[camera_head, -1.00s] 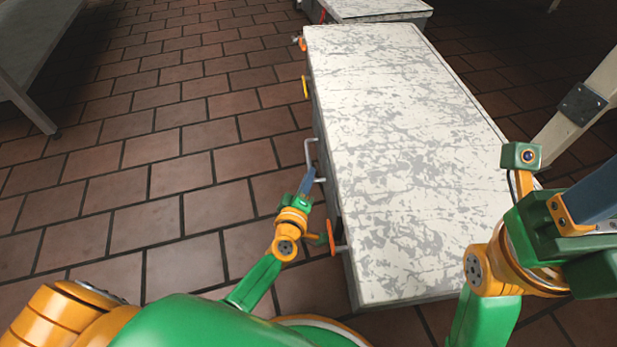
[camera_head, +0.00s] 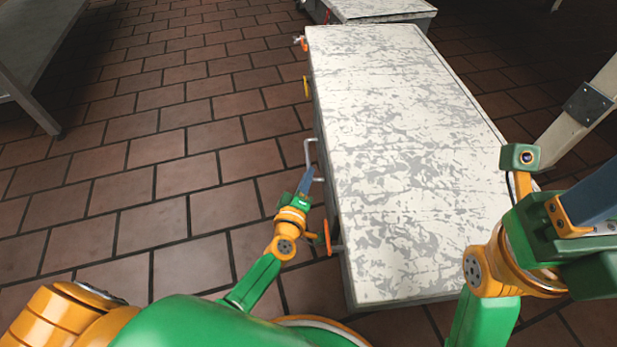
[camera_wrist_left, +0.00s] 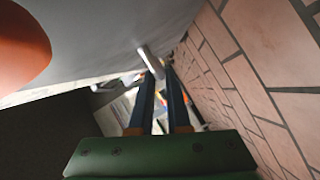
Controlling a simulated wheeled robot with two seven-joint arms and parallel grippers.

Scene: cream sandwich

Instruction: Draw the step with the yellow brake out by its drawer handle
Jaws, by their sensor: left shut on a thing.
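The step (camera_head: 410,150) is a long, low unit with a worn white and grey top. Yellow (camera_head: 306,88) and orange (camera_head: 327,238) parts show on its left side; the yellow one looks like the brake. A pale bar handle (camera_head: 309,152) stands out from that side between them. My left gripper (camera_head: 311,172) is shut on the handle beside the step. In the left wrist view, the handle (camera_wrist_left: 150,62) shows at the tips of the blue fingers. My right gripper (camera_head: 585,205) is partly visible at the right edge, its fingertips out of frame.
Brick-coloured tiled floor (camera_head: 180,190) left of the step is clear. A grey table (camera_head: 35,60) stands at the far left. Another worn-topped unit (camera_head: 380,8) is beyond the step. A pale post (camera_head: 590,105) rises at the right.

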